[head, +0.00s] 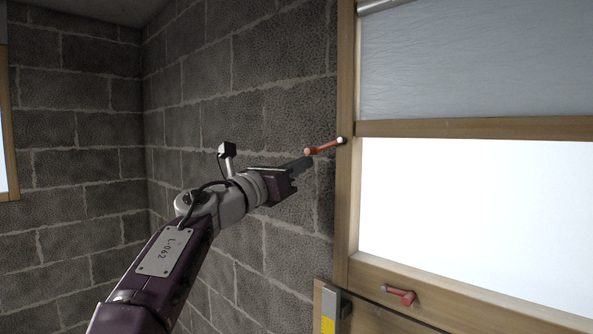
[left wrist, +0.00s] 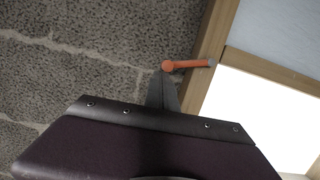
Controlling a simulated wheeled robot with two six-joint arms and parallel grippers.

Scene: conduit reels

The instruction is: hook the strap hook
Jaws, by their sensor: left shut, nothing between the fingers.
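An orange-red rod (head: 324,147) with a pale far end juts from the wooden window post. In the left wrist view the rod (left wrist: 185,65) has its round near end just beyond my fingertips. My left gripper (head: 306,161) is shut and empty, its tips close beside the rod's near end. I cannot tell whether they touch it. It also shows in the left wrist view (left wrist: 166,80). A second red peg-like piece (head: 401,295) sits on the lower window rail. I cannot make out a strap or a strap hook for certain. My right gripper is out of view.
The wooden window post (head: 345,200) stands right of my gripper, beside a bright pane (head: 450,210) and a grey blind (head: 470,60). A grey fitting with a yellow label (head: 329,318) is at the bottom. A block wall (head: 285,120) lies behind my arm.

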